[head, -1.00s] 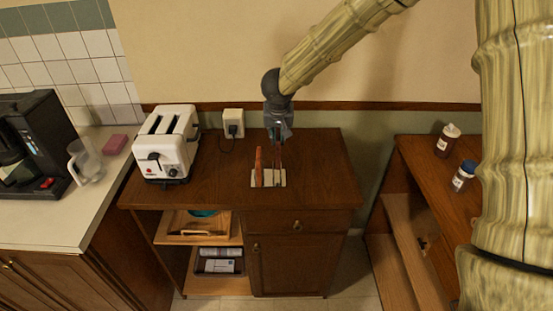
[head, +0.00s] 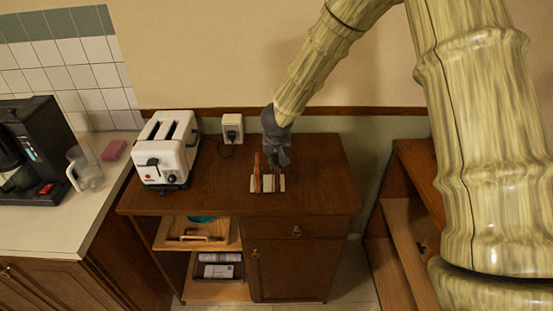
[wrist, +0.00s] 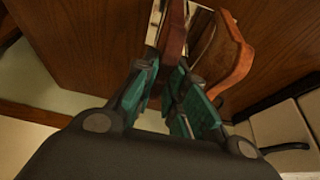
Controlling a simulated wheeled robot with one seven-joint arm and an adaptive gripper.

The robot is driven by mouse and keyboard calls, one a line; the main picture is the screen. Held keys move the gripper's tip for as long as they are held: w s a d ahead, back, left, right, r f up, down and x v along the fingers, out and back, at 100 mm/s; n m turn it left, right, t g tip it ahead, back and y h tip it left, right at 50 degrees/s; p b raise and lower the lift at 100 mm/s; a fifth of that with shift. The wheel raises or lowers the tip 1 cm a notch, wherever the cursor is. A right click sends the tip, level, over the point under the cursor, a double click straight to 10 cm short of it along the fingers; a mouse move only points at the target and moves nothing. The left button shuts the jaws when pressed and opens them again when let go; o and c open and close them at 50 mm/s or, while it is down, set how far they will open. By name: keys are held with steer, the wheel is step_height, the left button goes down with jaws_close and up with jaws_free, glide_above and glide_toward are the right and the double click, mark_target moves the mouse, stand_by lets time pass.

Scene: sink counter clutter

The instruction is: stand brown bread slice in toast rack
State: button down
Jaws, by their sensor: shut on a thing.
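The toast rack (head: 268,185) is a small pale rack on the brown wooden cabinet top. An orange-brown slice (head: 257,172) stands upright at its left side; in the wrist view it is to the right of my fingers (wrist: 232,55). My gripper (head: 277,163) is just above the rack, pointing down. Its teal fingers (wrist: 164,68) are shut on a darker brown bread slice (wrist: 173,38), held upright. This slice shows as a thin edge at the rack in the head view (head: 276,181). Whether its bottom edge rests in a slot is hidden.
A coffee maker (head: 30,150), glass jug (head: 85,168) and pink sponge (head: 115,149) are on the left counter. The cabinet top right of the rack is clear.

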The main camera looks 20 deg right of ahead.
steer(key=shift+f, duration=0.1)
steer(key=c, duration=1.5)
jaws_free()
steer(key=v, duration=1.2)
steer(key=shift+a+b, duration=0.1)
steer(key=shift+b, duration=0.2)
